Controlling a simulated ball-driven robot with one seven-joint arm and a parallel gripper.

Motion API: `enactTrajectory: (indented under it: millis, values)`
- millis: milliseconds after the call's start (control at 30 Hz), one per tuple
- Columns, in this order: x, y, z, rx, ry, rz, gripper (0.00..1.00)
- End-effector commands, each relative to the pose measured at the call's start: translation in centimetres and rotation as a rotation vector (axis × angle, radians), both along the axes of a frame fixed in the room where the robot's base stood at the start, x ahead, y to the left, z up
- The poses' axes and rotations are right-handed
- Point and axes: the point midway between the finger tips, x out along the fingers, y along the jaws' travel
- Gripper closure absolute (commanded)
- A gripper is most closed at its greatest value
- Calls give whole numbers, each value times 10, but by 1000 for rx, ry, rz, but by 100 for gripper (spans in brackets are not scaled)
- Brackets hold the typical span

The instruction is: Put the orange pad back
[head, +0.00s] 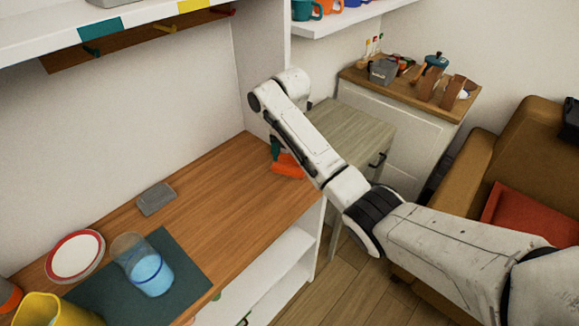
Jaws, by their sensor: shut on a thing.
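The orange pad (287,166) shows at the far right end of the wooden counter (225,200), partly hidden by my arm. My gripper (276,150) points down at its upper left, mostly hidden behind my own arm links. It is shut on the orange pad. I cannot tell whether the pad touches the counter top or is just above it.
A dark mat (185,285) holds a clear cup with blue contents (148,270). A red-rimmed plate (75,255) and a yellow pitcher (50,312) are at left. Overhead are a shelf (50,38) and hook rail (130,45). A grey-topped cabinet (350,130) stands right. The counter's middle is clear.

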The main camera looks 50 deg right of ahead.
Motion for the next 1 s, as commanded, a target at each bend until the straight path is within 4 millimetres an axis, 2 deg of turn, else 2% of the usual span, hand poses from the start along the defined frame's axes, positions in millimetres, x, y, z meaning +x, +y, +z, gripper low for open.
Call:
enactTrajectory:
  millis: [300, 700, 733, 1000]
  values:
    - [3, -1, -33, -2, 1, 0, 65]
    - [3, -1, -39, -1, 0, 0, 65]
    - [3, -1, -38, -1, 0, 0, 25]
    - [3, -1, -38, -1, 0, 0, 1]
